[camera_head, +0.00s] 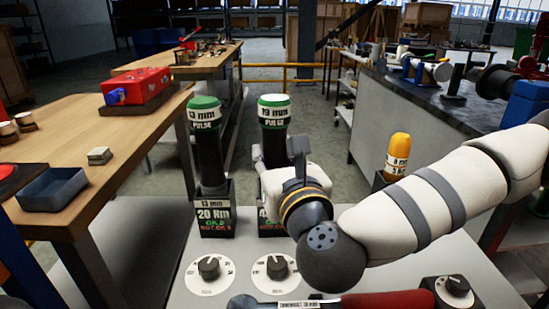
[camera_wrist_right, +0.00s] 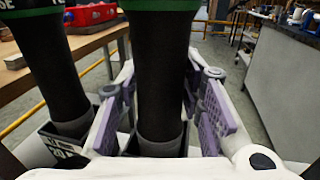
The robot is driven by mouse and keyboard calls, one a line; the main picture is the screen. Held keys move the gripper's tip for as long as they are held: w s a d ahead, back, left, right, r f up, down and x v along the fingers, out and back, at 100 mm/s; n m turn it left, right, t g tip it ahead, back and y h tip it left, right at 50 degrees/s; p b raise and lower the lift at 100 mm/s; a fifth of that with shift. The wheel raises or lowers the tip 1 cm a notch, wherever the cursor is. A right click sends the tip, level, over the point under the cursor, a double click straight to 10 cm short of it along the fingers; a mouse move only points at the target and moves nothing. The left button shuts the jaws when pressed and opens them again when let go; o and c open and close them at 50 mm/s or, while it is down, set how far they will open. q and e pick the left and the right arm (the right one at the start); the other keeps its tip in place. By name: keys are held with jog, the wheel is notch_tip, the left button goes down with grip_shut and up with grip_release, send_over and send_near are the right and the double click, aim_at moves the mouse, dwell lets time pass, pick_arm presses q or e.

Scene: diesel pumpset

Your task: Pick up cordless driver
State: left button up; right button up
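Two black cordless drivers with green-and-white caps stand upright in black holders on the light bench. The left driver (camera_head: 207,150) is marked 13 mm, the other driver (camera_head: 274,135) 19 mm. A shorter yellow-topped driver (camera_head: 397,152) stands further right, partly behind my right arm. My right gripper (camera_head: 278,157) is at the 19 mm driver, with one finger on each side of its lower body. In the right wrist view, that driver's dark body (camera_wrist_right: 160,75) stands between the purple finger pads, with a gap visible on the right side. My left gripper is not in view.
The 13 mm driver stands close to the left of my right gripper. Dial knobs (camera_head: 208,268) and a red-handled tool (camera_head: 385,300) are at the bench front. A wooden table (camera_head: 120,150) with a blue tray (camera_head: 50,203) is at left.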

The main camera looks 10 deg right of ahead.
grip_shut()
jog(key=shift+r, duration=0.1)
notch_tip(320, 180, up, 18)
jog(key=p, duration=0.2)
jog(key=shift+p, duration=0.4)
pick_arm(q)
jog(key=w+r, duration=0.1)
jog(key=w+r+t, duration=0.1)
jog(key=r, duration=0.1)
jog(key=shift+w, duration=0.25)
pick_arm(e)
jog(key=shift+c, duration=1.3)
grip_release()
grip_shut()
